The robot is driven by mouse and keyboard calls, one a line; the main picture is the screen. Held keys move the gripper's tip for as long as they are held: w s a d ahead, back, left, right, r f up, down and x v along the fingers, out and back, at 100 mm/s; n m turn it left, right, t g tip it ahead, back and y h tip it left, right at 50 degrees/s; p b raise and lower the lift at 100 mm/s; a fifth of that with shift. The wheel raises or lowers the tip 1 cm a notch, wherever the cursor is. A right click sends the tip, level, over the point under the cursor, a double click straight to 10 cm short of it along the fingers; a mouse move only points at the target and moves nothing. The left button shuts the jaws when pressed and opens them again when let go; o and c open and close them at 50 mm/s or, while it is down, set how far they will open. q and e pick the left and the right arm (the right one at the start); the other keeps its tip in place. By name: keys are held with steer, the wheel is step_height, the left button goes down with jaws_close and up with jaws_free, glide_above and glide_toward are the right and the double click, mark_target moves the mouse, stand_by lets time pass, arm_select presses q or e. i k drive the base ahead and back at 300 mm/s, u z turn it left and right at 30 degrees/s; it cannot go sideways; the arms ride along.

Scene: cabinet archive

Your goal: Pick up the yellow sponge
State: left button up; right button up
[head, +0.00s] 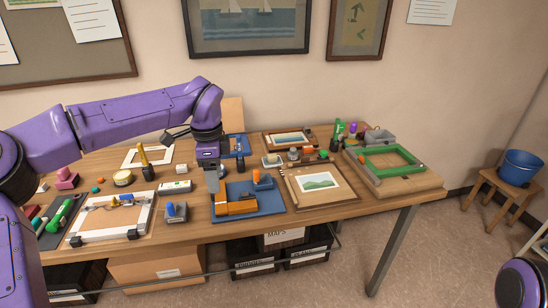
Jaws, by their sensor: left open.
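My left gripper (213,190) points down over the wooden table, just above the left edge of a blue mat; its jaws are open and no held thing shows between them. A small pale yellow block (272,158), which looks like the yellow sponge, sits in a small dish towards the back of the table, to the right of and beyond the gripper. It is too small to be sure of it. A round yellowish thing (123,178) lies farther left on the table. My right gripper is not in view.
The blue mat (272,204) bears orange and blue tools. A framed picture (317,182) lies right of it, and a green frame (392,162) at the right end. A white frame (112,216) and several small tools crowd the left. A wall closes the back.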

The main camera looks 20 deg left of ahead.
mark_target(272, 158)
steer(key=i, duration=1.45)
